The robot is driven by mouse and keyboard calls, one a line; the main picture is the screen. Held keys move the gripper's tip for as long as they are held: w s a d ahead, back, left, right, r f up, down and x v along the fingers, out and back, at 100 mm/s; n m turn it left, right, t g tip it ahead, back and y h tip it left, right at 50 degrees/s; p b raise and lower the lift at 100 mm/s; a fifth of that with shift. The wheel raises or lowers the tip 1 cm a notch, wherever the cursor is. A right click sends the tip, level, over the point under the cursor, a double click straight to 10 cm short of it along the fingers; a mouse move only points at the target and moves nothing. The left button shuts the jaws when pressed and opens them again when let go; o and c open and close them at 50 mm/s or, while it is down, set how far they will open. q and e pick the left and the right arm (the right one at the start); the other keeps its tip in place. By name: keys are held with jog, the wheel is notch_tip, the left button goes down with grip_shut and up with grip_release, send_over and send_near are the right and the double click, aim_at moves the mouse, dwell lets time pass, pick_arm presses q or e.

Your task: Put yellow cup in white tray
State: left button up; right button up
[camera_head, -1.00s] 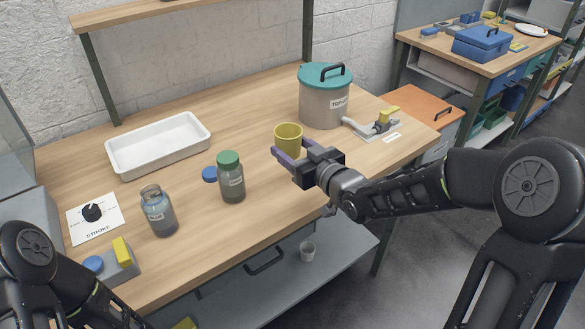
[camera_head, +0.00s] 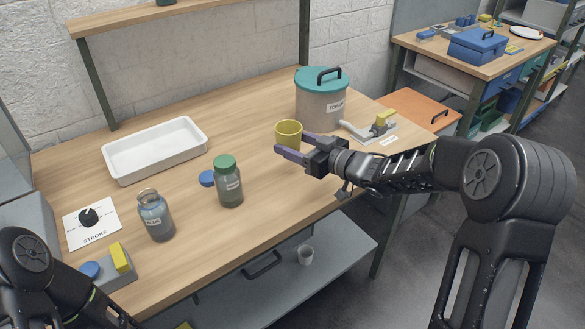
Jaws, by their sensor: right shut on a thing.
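The yellow cup (camera_head: 288,132) is upright over the middle right of the wooden table in the head view, in front of the teal-lidded pot. My right gripper (camera_head: 296,146) is shut on the cup, with one purple finger across its near side and the other at its right. The cup's lower part is partly hidden by the near finger; I cannot clearly see a gap beneath it. The empty white tray (camera_head: 114,168) lies at the back left of the table. My left arm shows at the lower left; its gripper is out of view.
The teal-lidded pot (camera_head: 321,105) is behind the cup. A dial plate (camera_head: 93,223) is at left. Table behind the bottles is clear.

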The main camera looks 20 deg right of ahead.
aim_at(294, 175)
jog(key=shift+f, duration=1.2)
jog(key=shift+f, duration=2.3)
jog(key=shift+f, duration=0.1)
jog(key=shift+f+b, duration=0.15)
jog(key=shift+b, duration=0.15)
jog(key=o, duration=1.4)
jog(key=shift+d+p, duration=0.1)
jog(key=shift+p, duration=0.25)
jog(key=v, duration=0.4)
jog(key=b+v, duration=0.1)
jog(key=v, duration=0.2)
jog(key=shift+s+d+r, duration=0.1)
jog(key=shift+s+r, duration=0.2)
jog(key=shift+s, duration=0.05)
